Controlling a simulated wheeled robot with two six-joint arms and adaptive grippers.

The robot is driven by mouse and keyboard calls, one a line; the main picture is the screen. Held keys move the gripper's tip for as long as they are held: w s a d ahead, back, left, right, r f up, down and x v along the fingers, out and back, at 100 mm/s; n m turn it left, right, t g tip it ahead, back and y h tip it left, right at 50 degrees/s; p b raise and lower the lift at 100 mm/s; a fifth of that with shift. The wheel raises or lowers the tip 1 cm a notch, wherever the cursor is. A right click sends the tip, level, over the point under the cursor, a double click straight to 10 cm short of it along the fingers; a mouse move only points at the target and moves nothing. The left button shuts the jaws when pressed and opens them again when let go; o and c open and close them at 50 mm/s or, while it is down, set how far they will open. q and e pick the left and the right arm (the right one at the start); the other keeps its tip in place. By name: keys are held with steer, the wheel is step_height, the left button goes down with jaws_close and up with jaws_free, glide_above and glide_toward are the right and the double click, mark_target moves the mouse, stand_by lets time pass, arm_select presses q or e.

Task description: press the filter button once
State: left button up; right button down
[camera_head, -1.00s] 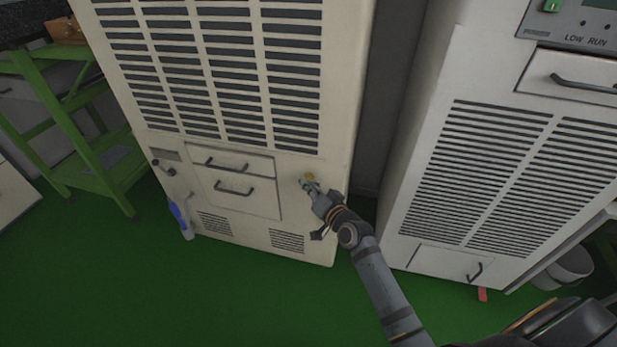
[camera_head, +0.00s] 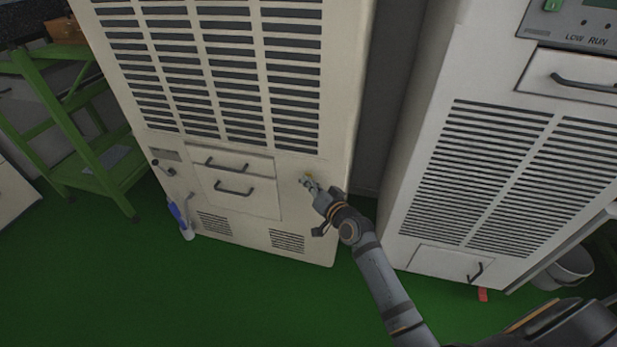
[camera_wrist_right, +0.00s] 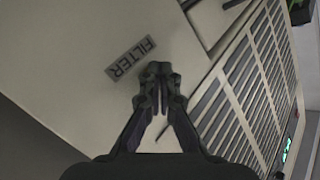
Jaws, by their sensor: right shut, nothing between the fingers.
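The cream cabinet (camera_head: 341,110) has a small yellowish button (camera_head: 308,175) on its lower right front, mostly covered by my right gripper. My right gripper (camera_head: 307,182) is shut and empty, with its fingertips at the button; I cannot tell whether they touch it. In the right wrist view the closed fingertips (camera_wrist_right: 158,70) are beside a FILTER label (camera_wrist_right: 131,58) on the panel. No button shows there; the fingers may hide it. My left gripper is in no view.
Drawers with dark handles (camera_head: 234,190) and a lower vent (camera_head: 287,240) are on the cabinet front. A second grey cabinet (camera_head: 433,120) stands on the right. Green floor (camera_head: 120,290) is open in front.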

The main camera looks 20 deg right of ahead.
stand_by(0.4)
steer(key=shift+s+a, duration=0.4)
steer(key=shift+s, duration=0.2)
steer(key=s+a, duration=0.1)
steer(key=s, duration=0.1)
steer(key=s+a, duration=0.2)
steer(key=shift+s, duration=0.1)
steer(key=shift+d, duration=0.1)
stand_by(0.7)
